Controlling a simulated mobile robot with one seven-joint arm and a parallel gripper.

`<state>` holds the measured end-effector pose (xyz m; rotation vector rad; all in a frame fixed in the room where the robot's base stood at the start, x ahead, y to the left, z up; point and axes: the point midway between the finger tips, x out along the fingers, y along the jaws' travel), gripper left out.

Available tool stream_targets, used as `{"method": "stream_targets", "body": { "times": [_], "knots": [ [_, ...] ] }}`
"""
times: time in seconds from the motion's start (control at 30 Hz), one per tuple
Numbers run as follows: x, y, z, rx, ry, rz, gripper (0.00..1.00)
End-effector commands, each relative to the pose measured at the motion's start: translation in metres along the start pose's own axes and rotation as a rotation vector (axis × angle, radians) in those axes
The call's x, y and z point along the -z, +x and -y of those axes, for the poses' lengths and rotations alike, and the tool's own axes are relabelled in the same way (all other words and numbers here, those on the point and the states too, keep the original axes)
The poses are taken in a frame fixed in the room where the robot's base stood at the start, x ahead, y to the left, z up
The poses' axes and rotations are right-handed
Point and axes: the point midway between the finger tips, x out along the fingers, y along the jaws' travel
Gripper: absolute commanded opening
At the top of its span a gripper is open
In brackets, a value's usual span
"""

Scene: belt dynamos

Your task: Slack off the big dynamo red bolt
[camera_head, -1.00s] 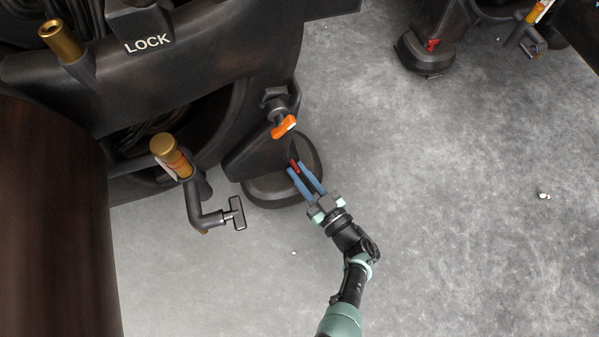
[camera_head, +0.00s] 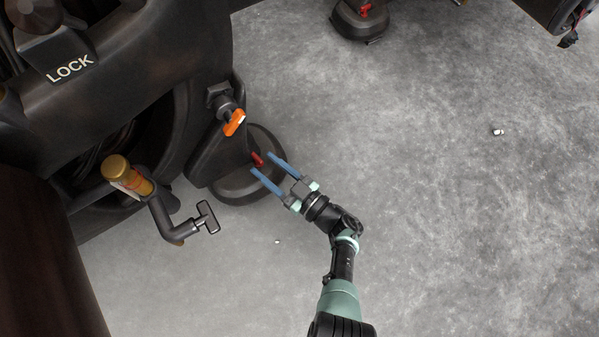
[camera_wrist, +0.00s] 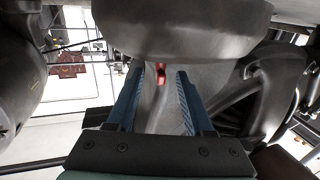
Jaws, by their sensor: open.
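The big dynamo (camera_head: 130,75) is a large dark machine at the left of the head view, marked LOCK. Its red bolt (camera_head: 257,159) sits on the round dark foot (camera_head: 235,187) at its lower right. The bolt also shows in the wrist view (camera_wrist: 162,74), beyond and between the fingers. My gripper (camera_head: 261,163) is open and empty, with its two blue fingers pointing at the bolt. The fingertips are close to the bolt, one on either side of its line; I see no contact. In the wrist view my gripper (camera_wrist: 157,74) shows both fingers apart.
An orange-handled knob (camera_head: 234,123) sits just above the bolt. A crank with a T-handle (camera_head: 207,217) and a brass-topped part (camera_head: 117,168) stick out at lower left. Another foot with a red bolt (camera_head: 366,10) stands at the top. The grey floor at right is mostly clear.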

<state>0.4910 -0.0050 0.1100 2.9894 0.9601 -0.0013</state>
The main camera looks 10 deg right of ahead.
Motion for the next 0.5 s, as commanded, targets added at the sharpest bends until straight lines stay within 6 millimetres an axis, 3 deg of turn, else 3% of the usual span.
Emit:
{"method": "stream_targets", "body": {
  "times": [0.3, 0.5],
  "knots": [
    [0.002, -0.064, -0.002, -0.01, 0.002, 0.0, 0.52],
    [0.002, -0.096, -0.002, -0.008, 0.002, -0.001, 0.52]
  ]
}}
